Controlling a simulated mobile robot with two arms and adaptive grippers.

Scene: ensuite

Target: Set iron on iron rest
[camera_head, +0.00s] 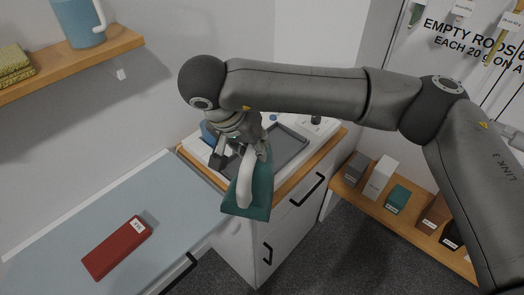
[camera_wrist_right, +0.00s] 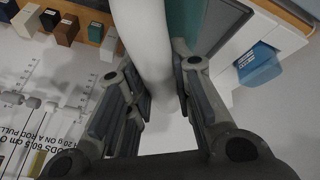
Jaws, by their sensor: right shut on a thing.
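The iron has a teal body (camera_head: 258,199) and a pale curved handle (camera_head: 245,178). My right gripper (camera_head: 240,153) is shut on the handle and holds the iron in front of the white cabinet's wooden edge. In the right wrist view the handle (camera_wrist_right: 146,40) runs between the fingers of the gripper (camera_wrist_right: 163,105), with part of the teal body (camera_wrist_right: 185,20) behind. A flat grey tray-like piece (camera_head: 291,146) lies on the cabinet top; I cannot tell if it is the iron rest. The gripper and iron hide part of the top. My left gripper is not in view.
A red box (camera_head: 117,247) lies on the blue-grey surface (camera_head: 60,250) at left, which is otherwise clear. A blue thing (camera_head: 209,134) stands on the cabinet behind my gripper. A low wooden shelf (camera_head: 400,216) at right holds several small boxes. A blue jug (camera_head: 80,22) stands on the wall shelf.

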